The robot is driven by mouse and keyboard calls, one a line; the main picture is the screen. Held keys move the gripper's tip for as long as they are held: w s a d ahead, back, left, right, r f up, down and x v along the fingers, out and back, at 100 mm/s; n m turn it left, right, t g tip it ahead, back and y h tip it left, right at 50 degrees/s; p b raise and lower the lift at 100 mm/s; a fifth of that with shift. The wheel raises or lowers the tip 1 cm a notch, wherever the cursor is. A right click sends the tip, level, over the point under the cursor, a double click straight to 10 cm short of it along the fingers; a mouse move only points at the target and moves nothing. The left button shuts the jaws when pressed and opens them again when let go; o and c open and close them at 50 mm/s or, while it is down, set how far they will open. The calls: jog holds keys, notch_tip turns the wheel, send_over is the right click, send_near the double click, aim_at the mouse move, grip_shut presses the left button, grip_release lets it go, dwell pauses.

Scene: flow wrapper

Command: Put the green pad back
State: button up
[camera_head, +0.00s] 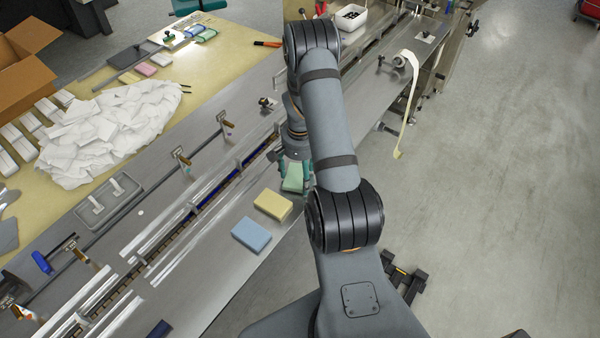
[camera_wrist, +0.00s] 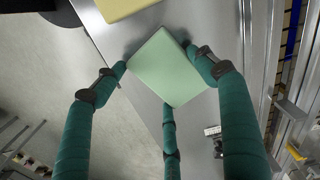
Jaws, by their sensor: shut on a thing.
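The green pad (camera_wrist: 168,68) is a pale green block between the teal fingers of my gripper (camera_wrist: 157,57) in the wrist view. Fingertips touch it on the left and right sides, and a third teal finger shows below it. In the head view the green pad (camera_head: 293,178) is partly hidden by my arm, above or on the metal ledge; I cannot tell whether it touches the surface. My gripper (camera_head: 294,170) is shut on it. A yellow pad (camera_head: 272,205) and a blue pad (camera_head: 251,235) lie in a row on the ledge, nearer the camera.
The conveyor rails (camera_head: 190,205) run along the left of the ledge. A metal tray (camera_head: 109,203) and a heap of white packets (camera_head: 105,130) lie further left. The floor (camera_head: 490,200) at right is open.

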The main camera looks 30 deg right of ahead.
aim_at(300, 177)
jog(key=shift+f, duration=0.25)
jog(key=shift+f, duration=0.15)
jog(key=o, duration=1.1)
notch_tip(300, 177, up, 12)
jog(key=b, duration=0.3)
jog(key=shift+r, duration=0.2)
jog(key=shift+f, duration=0.1)
